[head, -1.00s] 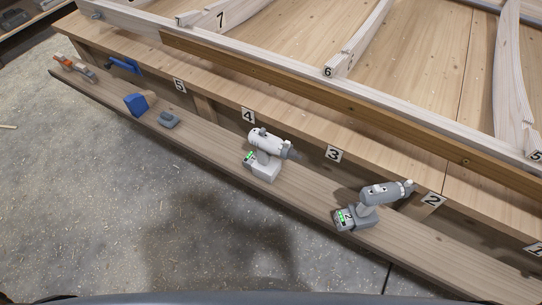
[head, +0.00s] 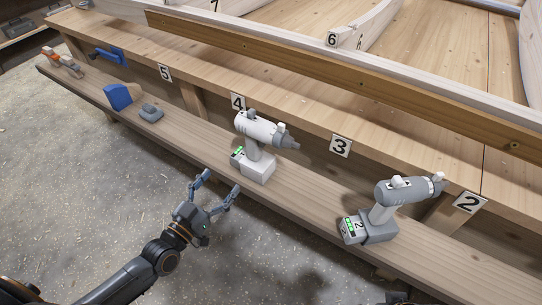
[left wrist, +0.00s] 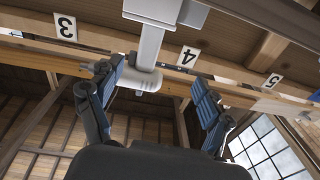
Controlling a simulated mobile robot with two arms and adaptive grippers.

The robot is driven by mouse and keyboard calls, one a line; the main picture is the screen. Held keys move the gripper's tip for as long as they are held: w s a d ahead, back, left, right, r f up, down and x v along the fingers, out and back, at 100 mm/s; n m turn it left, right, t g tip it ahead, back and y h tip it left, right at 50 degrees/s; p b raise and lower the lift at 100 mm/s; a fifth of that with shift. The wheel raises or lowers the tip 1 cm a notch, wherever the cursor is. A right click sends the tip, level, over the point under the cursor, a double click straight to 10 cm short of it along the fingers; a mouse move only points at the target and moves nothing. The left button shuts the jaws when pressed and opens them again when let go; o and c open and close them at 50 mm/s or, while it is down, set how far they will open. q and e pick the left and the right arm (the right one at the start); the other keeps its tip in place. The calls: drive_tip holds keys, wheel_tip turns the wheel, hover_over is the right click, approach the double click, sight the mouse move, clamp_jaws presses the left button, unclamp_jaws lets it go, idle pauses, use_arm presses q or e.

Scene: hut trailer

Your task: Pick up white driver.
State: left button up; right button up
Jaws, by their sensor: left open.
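The white driver (head: 257,129) stands upright on its battery base on the lower wooden ledge, below label 4, with its grey nose pointing right. My left gripper (head: 222,181) is open and empty, over the floor side of the ledge, to the lower left of the driver and apart from it. In the left wrist view, which is upside down, the white driver (left wrist: 150,42) shows beyond and between the open fingers of the left gripper (left wrist: 158,76). My right gripper does not show clearly in either view.
A grey driver (head: 385,205) stands to the right on the same ledge (head: 310,215). A blue block (head: 118,96), a small grey tool (head: 151,112) and an orange-handled tool (head: 62,62) lie to the left. The numbered upper bench edge runs behind. The concrete floor in front is open.

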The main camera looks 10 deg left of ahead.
sight(252, 144)
use_arm(q)
drive_tip(key=shift+t+h, duration=0.4)
drive_tip(key=shift+h, duration=0.2)
drive_tip(key=w+d+r, duration=0.1)
drive_tip(key=w, duration=0.1)
drive_tip(key=w+d+r+b, duration=0.1)
drive_tip(key=w+d+r, duration=0.2)
drive_tip(key=w, duration=0.2)
drive_tip(key=shift+d+r+b, duration=0.2)
drive_tip(key=shift+d+b, duration=0.1)
drive_tip(key=shift+d, duration=0.05)
drive_tip(key=shift+w+d+r, duration=0.1)
drive_tip(key=shift+w+d, duration=0.1)
drive_tip(key=shift+w, duration=0.35)
drive_tip(key=b+x, duration=0.1)
drive_tip(key=x, duration=0.4)
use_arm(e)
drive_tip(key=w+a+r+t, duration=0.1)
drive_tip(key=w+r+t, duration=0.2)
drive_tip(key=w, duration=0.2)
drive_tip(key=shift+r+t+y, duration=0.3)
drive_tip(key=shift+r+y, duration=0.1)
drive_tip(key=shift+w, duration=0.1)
